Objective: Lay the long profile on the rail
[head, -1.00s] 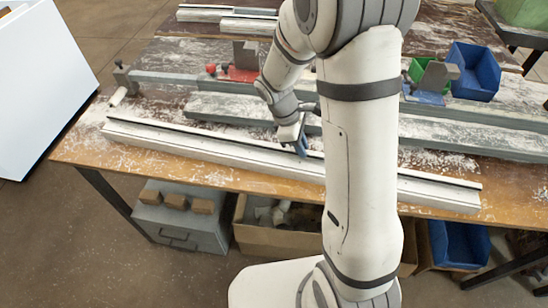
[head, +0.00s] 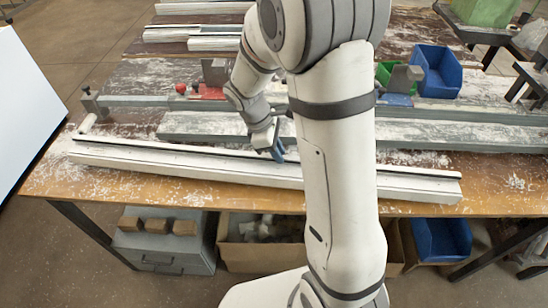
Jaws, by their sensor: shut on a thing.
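The long profile (head: 190,169) is a pale, dusty bar with a dark lengthwise line, lying across the front of the bench in the head view. My gripper (head: 278,154), with blue fingers, is shut on it near its middle. My arm hides part of the profile right of the gripper. I cannot tell whether the profile touches the bench top. Behind it and apart from it runs a wide grey rail (head: 205,126), roughly parallel. A narrower grey bar (head: 140,101) lies farther back, with an end stop (head: 92,104) at its left.
A red clamp part (head: 207,92) and a grey block on a blue base (head: 402,82) stand along the back bar. A blue bin (head: 437,70) is at the back right. More pale profiles (head: 215,44) lie at the far left. Bare bench (head: 500,185) shows at the right front.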

